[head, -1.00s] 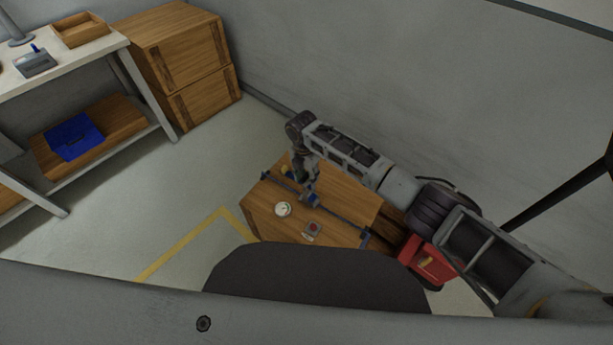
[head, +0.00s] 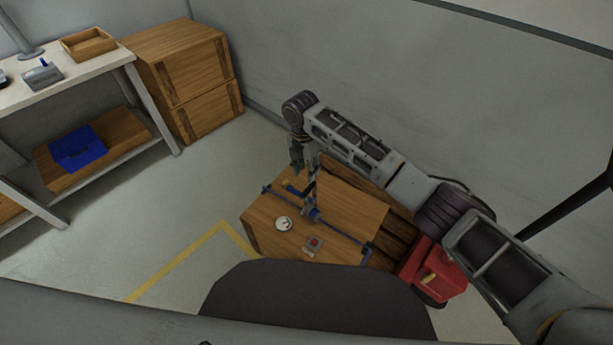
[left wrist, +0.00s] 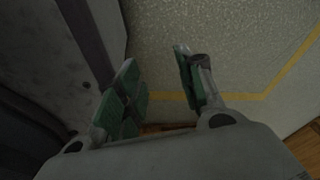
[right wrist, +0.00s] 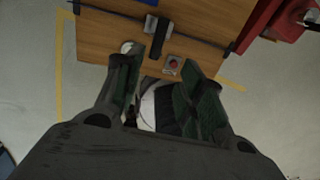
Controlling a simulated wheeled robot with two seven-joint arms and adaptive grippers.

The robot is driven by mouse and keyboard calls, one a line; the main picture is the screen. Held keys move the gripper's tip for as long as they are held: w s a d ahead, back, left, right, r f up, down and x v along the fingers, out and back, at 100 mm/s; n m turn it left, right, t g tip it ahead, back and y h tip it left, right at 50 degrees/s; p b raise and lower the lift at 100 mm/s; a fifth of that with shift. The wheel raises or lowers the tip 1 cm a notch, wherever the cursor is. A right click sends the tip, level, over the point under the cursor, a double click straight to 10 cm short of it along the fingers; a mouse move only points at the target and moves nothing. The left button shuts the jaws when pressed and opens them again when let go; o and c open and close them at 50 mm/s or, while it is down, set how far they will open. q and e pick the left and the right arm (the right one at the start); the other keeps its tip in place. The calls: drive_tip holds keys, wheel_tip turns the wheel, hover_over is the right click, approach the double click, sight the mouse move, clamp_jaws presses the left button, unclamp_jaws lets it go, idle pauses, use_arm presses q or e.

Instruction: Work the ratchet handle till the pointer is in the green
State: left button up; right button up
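A blue ratchet mechanism (head: 313,213) sits on a long dark bar across a wooden crate top (head: 350,212). A blue lever (head: 294,190), apparently the handle, shows beside it. The white round gauge (head: 283,223) lies in front of the bar; its pointer is too small to read. My right gripper (head: 305,177) is above the mechanism. In the right wrist view it (right wrist: 165,90) is open, with the mechanism (right wrist: 172,32) beyond its fingertips and nothing clearly held. My left gripper (left wrist: 163,85) is open and empty above the floor, outside the head view.
A grey box with a red button (head: 314,244) stands near the gauge. A red toolbox (head: 432,272) is right of the crate. A workbench (head: 70,85) and stacked wooden boxes (head: 190,80) stand at left. Yellow-taped floor left of the crate is clear.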

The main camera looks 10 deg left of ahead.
drive_tip(key=shift+r, duration=0.45)
